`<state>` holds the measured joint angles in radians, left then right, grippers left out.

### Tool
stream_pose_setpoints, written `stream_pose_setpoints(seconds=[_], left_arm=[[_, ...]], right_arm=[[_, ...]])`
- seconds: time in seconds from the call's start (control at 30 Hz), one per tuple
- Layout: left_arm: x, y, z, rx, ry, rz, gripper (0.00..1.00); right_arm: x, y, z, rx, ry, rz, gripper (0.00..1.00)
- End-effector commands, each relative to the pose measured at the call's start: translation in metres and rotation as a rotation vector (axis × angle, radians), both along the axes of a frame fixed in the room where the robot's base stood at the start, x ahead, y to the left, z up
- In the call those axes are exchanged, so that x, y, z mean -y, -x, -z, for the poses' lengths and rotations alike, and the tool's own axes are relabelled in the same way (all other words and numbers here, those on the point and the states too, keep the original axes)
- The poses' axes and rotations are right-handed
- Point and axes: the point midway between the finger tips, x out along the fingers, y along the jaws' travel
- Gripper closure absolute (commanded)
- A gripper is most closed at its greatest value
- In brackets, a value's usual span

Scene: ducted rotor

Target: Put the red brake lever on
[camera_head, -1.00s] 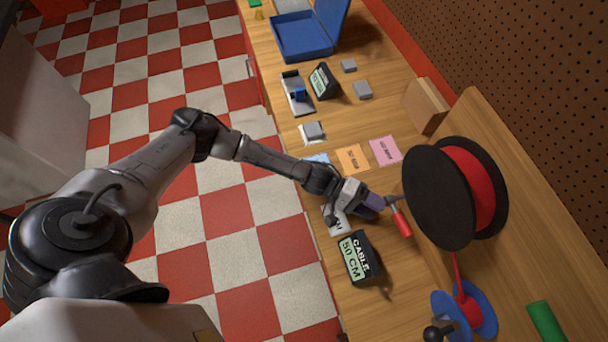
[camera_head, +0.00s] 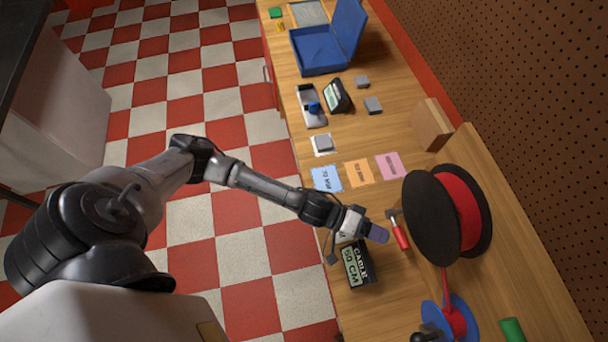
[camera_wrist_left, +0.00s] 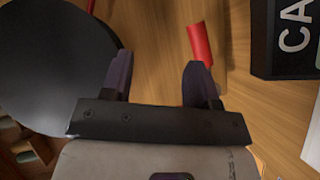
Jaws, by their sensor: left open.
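The red brake lever (camera_head: 401,237), a red handle with a grey metal end, lies on the wooden bench beside the black reel. Its red handle also shows in the left wrist view (camera_wrist_left: 199,42), just beyond the fingertip on the right. My left gripper (camera_head: 377,233) is just left of the lever, apart from it in the head view. In the left wrist view its two fingers (camera_wrist_left: 160,75) are spread, with nothing between them. The lever's grey end cannot be made out there.
A large black reel with red cable (camera_head: 436,215) stands right of the lever. A blue spool (camera_head: 438,318) and green cylinder (camera_head: 512,330) are nearer. A black cable sign (camera_head: 359,265) stands below the gripper. Coloured cards, including an orange one (camera_head: 358,173), lie farther back.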

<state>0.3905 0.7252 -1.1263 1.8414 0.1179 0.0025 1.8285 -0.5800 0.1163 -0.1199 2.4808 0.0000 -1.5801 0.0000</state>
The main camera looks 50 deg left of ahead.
Motion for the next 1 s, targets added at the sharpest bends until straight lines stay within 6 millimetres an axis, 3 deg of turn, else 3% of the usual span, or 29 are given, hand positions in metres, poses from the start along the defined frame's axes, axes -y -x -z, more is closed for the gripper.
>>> stream_pose_setpoints(seconds=[0.03, 0.2, 0.47, 0.7, 1.0], left_arm=[[0.008, 0.005, -0.016, 0.021, -0.021, -0.016, 0.45], [0.021, 0.013, -0.043, 0.104, -0.135, -0.074, 0.45], [0.021, 0.026, -0.085, 0.181, -0.349, -0.157, 0.45], [0.001, 0.043, -0.116, 0.191, -0.577, -0.197, 0.45], [-0.038, 0.075, -0.14, 0.133, -0.847, -0.177, 0.45]], right_arm=[[0.0, 0.0, -0.014, 0.0, 0.001, -0.001, 0.57], [0.001, 0.0, -0.037, -0.001, 0.003, -0.002, 0.57], [0.002, 0.0, -0.074, -0.001, 0.006, -0.004, 0.57], [0.002, 0.0, -0.106, -0.001, 0.007, -0.004, 0.57], [0.001, 0.0, -0.141, 0.0, 0.005, -0.004, 0.57]])
